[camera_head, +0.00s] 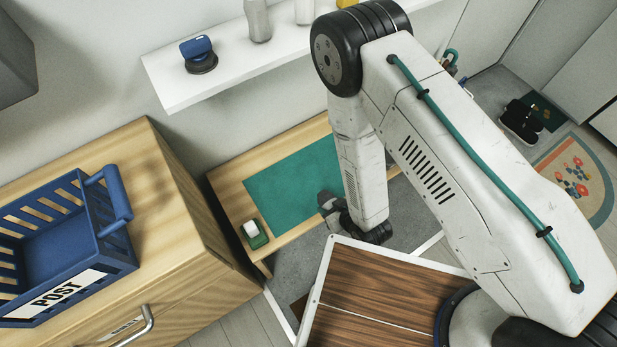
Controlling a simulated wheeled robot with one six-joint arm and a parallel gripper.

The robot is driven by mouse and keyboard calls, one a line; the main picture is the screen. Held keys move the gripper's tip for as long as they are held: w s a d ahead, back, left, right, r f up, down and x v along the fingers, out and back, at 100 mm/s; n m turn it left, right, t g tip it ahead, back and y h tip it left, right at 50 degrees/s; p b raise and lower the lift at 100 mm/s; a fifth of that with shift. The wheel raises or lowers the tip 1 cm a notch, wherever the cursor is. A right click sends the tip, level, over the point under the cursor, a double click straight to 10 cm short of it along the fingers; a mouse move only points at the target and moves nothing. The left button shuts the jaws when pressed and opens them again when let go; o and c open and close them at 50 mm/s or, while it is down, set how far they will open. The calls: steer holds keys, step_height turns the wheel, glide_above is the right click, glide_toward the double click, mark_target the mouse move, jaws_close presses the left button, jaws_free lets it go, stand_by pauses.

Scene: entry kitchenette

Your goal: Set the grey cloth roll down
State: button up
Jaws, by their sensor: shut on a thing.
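My arm reaches down over a low wooden bench (235,200) with a teal mat (290,185) on it. My gripper (342,212) shows only as a small dark shape at the mat's front right edge, partly hidden by my forearm. A small grey rounded thing (327,199) at its end looks like the grey cloth roll, with my gripper shut on it. Most of the roll is hidden. I cannot tell whether it touches the mat or is held above it.
A green holder with a white block (254,233) stands at the bench's left front. A wooden cabinet (175,255) carries a blue POST basket (70,235) on the left. A white shelf (225,70) with several items hangs above. The mat's left and middle are clear.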

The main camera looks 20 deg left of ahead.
steer(key=w+a, duration=0.7)
steer(key=w+a+f, duration=0.1)
steer(key=w+a, duration=0.2)
steer(key=shift+w+a+f, duration=0.1)
steer(key=shift+w+a, duration=0.05)
steer(key=shift+w, duration=0.05)
steer(key=shift+w+a+f, duration=0.15)
steer(key=shift+f, duration=1.65)
steer(key=o, duration=1.1)
steer(key=shift+f, duration=0.15)
steer(key=shift+r, duration=0.2)
steer(key=v, duration=1.2)
